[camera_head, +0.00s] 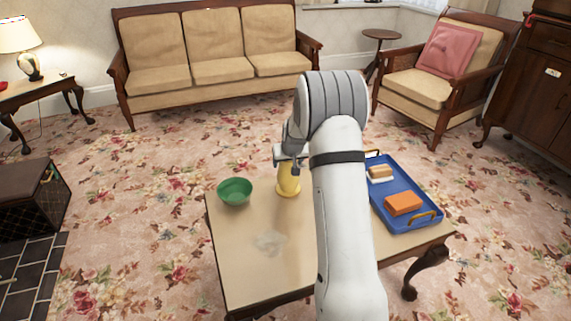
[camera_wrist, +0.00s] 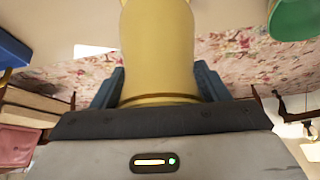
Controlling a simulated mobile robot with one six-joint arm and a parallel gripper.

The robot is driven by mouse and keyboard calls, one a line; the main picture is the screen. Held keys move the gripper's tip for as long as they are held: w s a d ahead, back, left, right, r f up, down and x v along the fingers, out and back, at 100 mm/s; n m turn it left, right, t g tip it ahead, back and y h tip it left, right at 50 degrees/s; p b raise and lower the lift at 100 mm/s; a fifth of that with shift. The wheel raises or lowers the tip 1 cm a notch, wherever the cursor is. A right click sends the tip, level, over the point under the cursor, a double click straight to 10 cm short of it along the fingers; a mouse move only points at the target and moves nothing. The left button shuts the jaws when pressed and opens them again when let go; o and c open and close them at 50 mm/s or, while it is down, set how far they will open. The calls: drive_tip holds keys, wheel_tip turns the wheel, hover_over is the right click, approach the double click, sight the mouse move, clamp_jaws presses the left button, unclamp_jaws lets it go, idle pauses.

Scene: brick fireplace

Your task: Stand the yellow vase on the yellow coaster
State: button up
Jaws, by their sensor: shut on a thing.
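The yellow vase (camera_head: 288,181) is at the far part of the small wooden table (camera_head: 235,262), upright as far as I can see. In the wrist view the vase (camera_wrist: 158,45) fills the middle, between the two dark fingers. My gripper (camera_wrist: 160,86) is shut on the vase, and the gripper (camera_head: 289,160) is at its upper part in the head view. I cannot make out a yellow coaster apart from the vase. Whether the vase's base touches anything is too small to tell.
A green bowl (camera_head: 235,191) stands left of the vase. A blue tray (camera_head: 405,222) on the right holds an orange block (camera_head: 403,204) and a tan and white item (camera_head: 380,173). The near left of the tabletop is clear except for a pale patch (camera_head: 270,242).

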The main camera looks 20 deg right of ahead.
drive_tip(key=shift+r, duration=0.1)
drive_tip(key=shift+f, duration=0.2)
drive_tip(key=o, duration=1.3)
drive_tip(key=shift+r, duration=0.1)
